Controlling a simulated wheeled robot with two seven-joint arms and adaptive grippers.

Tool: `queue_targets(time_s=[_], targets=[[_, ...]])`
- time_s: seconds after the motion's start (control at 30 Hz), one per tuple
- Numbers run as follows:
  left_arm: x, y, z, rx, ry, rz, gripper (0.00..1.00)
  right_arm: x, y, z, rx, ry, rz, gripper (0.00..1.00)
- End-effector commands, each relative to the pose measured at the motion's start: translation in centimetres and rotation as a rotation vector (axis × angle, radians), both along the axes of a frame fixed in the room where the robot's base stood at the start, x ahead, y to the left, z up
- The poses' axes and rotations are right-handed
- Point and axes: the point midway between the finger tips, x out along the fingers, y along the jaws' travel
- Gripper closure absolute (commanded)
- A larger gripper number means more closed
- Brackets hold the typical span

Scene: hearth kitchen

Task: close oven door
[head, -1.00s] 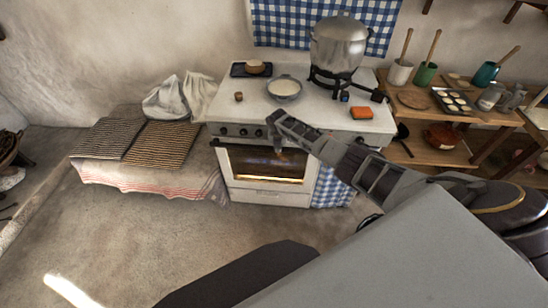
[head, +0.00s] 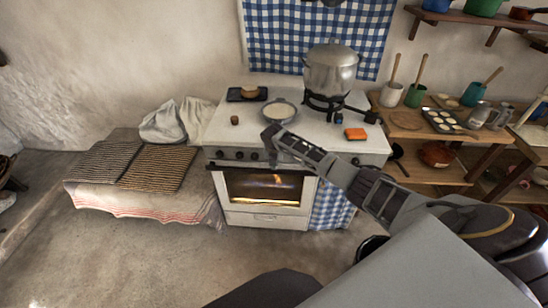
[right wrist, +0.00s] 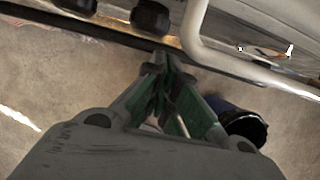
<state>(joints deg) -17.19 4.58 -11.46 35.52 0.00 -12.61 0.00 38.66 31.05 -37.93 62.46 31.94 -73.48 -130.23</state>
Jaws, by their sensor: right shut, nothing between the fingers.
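The white oven (head: 265,215) stands against the back wall in the head view. Its door (head: 228,186) looks upright, with a lit window and a dark bar along its top edge; I cannot tell whether it is fully closed or slightly ajar. My right gripper (head: 271,137) is shut and empty, in front of the stove's upper front edge and knobs, and it hides part of the panel. In the right wrist view its fingertips (right wrist: 160,65) are together, close below dark knobs (right wrist: 150,16) and left of a pale curved bar (right wrist: 205,50). My left gripper is not in view.
A steel pot (head: 331,70), a bowl (head: 279,110) and an orange block (head: 355,134) sit on the stovetop. A low bench with racks (head: 158,167) is left. Wooden shelves (head: 435,155) with pots are right.

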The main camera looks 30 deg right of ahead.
Motion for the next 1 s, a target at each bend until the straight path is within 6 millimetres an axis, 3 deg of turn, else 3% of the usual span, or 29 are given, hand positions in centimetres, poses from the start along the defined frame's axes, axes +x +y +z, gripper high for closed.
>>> queue_targets(time_s=[0.6, 1.0], targets=[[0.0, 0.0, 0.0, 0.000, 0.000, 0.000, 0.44, -1.3, 0.9, 5.1, 0.000, -0.001, 0.000, 1.00], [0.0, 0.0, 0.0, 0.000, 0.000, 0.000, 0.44, -1.5, 1.0, 5.7, -0.001, 0.001, 0.000, 1.00]])
